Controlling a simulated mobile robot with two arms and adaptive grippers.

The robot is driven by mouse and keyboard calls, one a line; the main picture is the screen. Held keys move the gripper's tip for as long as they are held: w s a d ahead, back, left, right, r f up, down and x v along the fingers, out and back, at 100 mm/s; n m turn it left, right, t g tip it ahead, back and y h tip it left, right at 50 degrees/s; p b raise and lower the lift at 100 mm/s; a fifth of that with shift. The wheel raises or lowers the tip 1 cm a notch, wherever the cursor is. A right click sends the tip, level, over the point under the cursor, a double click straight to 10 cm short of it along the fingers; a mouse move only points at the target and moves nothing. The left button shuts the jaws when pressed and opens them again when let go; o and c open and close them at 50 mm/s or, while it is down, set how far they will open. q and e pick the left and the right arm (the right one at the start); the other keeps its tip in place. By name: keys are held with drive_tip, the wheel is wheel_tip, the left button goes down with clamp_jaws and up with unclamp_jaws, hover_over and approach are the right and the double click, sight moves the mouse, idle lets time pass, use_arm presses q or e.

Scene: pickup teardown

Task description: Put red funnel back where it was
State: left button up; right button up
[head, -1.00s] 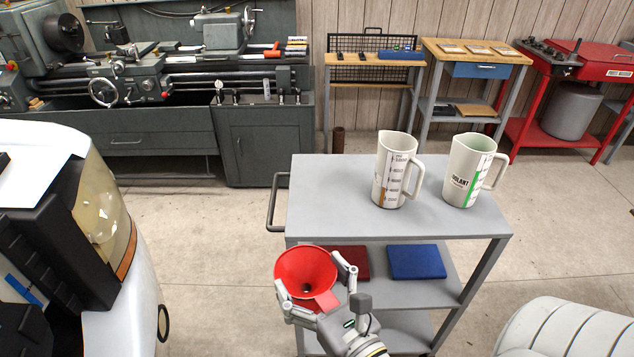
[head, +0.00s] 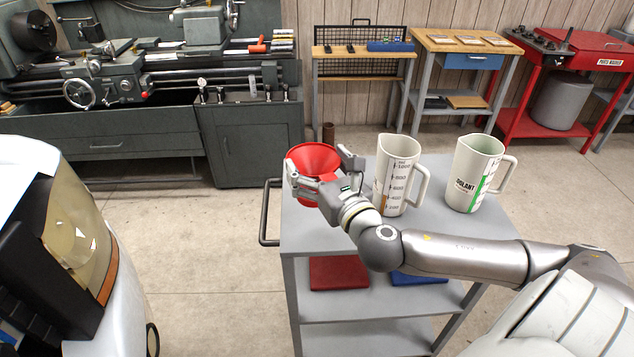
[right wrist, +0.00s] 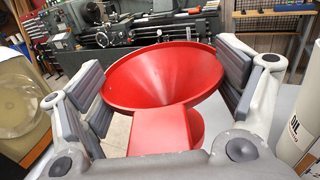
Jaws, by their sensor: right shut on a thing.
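The red funnel (head: 314,160) is held upright, mouth up, by my right gripper (head: 325,178) over the left end of the grey cart's top (head: 440,235). In the right wrist view the funnel (right wrist: 165,80) sits between the two fingers of the right gripper (right wrist: 165,100), its flat tab toward the palm. The gripper hides its lower part, so I cannot tell whether it touches the cart top. My left gripper is not in view.
Two white measuring jugs stand on the cart top, one (head: 397,172) just right of my right gripper, the other (head: 470,175) farther right. A red item (head: 338,272) and a blue item (head: 418,279) lie on the shelf below. A black handle (head: 267,212) is at the cart's left end.

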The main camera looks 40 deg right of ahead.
sight(314, 154)
drive_tip(key=w+d, duration=0.1)
drive_tip(key=w+d+f, duration=0.1)
drive_tip(key=w, duration=0.1)
drive_tip(key=shift+d+f, duration=0.15)
drive_tip(key=shift+f, duration=0.05)
drive_tip(key=w+f, duration=0.1)
drive_tip(key=w+d+f, duration=0.1)
drive_tip(key=f, duration=0.1)
drive_tip(key=w+d+f, duration=0.1)
drive_tip(key=f, duration=0.1)
drive_tip(key=shift+w+d, duration=0.15)
drive_tip(key=shift+w, duration=0.2)
drive_tip(key=shift+c, duration=0.2)
drive_tip(key=shift+w+d+f, duration=0.15)
drive_tip(key=shift+w+f, duration=0.1)
drive_tip(key=shift+f, duration=0.15)
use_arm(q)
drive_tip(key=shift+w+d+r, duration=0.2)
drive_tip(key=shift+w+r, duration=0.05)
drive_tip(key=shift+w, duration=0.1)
use_arm(e)
wheel_tip(314, 154, down, 4)
drive_tip(key=shift+w+d+r, duration=0.1)
drive_tip(key=shift+r, duration=0.1)
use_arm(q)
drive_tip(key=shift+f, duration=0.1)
use_arm(e)
drive_tip(key=shift+f, duration=0.1)
drive_tip(key=o, duration=1.2)
drive_tip(key=shift+o, duration=0.2)
